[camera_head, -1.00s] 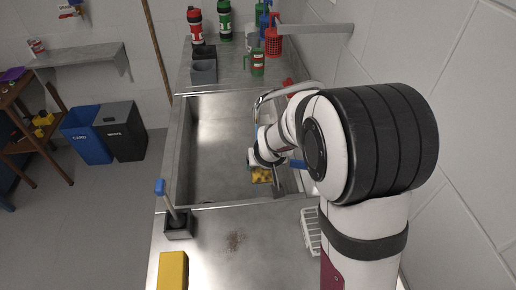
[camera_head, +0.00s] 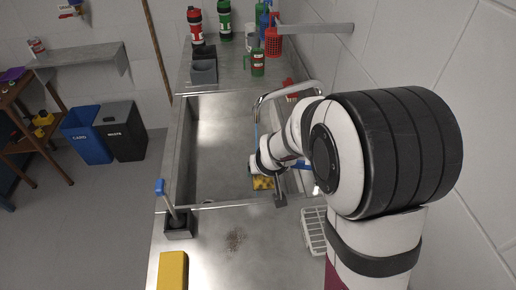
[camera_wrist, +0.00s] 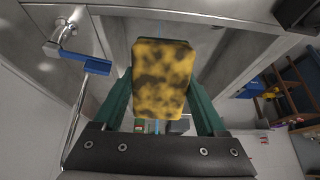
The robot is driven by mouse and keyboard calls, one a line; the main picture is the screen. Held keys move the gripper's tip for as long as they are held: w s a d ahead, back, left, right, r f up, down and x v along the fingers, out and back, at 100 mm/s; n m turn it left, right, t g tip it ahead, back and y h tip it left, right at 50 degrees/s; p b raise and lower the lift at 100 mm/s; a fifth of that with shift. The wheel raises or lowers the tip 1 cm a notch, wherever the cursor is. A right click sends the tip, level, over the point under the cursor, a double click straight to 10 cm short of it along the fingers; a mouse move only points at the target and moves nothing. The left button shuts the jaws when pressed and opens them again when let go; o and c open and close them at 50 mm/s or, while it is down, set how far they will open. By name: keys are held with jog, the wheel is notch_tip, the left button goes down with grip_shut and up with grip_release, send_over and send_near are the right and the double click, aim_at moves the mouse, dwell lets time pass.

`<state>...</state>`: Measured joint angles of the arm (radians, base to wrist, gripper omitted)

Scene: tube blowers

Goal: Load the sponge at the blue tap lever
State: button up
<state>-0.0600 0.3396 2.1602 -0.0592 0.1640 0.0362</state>
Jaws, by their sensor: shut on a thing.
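The sponge, yellow with dark blotches, is between the two green fingers of my gripper (camera_wrist: 162,100) in the wrist view (camera_wrist: 162,65). My gripper is shut on it. In the head view the sponge (camera_head: 262,183) shows low over the near right part of the sink, with the gripper mostly hidden by my arm. The blue tap lever (camera_wrist: 84,63) is at the upper left of the wrist view, apart from the sponge, on a metal tap fitting. In the head view part of the blue lever (camera_head: 300,165) shows right of my wrist.
The sink basin (camera_head: 218,140) is empty on its left side. A curved metal spout (camera_head: 285,88) arches behind my wrist. A brush holder (camera_head: 178,225), a yellow block (camera_head: 173,270) and a white rack (camera_head: 313,230) stand on the near counter, which has a stain (camera_head: 234,240).

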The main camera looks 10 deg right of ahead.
dwell(0.5)
jog(key=shift+s+d+r, duration=0.1)
jog(key=shift+s+r, duration=0.9)
jog(key=shift+s, duration=0.25)
jog(key=shift+s+d+r, duration=0.1)
jog(key=shift+s+r, duration=0.9)
jog(key=shift+s, duration=0.25)
